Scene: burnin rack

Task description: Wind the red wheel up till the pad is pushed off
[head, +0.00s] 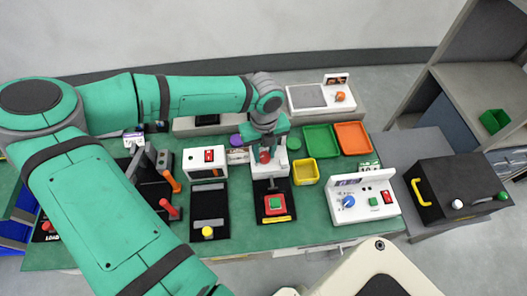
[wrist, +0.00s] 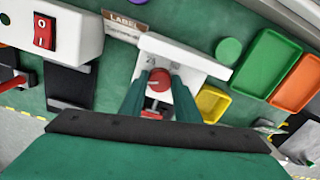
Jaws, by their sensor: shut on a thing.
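The red wheel (wrist: 159,80) is a small red knob with a pale mark on a white fixture (wrist: 190,58). In the head view the wheel (head: 265,157) shows just under my gripper (head: 266,151), which points down over the fixture. My gripper (wrist: 160,92) is shut on the red wheel, with one green finger on each side of it in the wrist view. I cannot tell whether that is the pad.
Yellow (head: 305,171), green (head: 320,140) and orange (head: 353,137) trays lie to the right of the fixture. A white box with a red switch (head: 205,160) stands to its left. A white panel with a blue knob (head: 362,200) stands at the right front.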

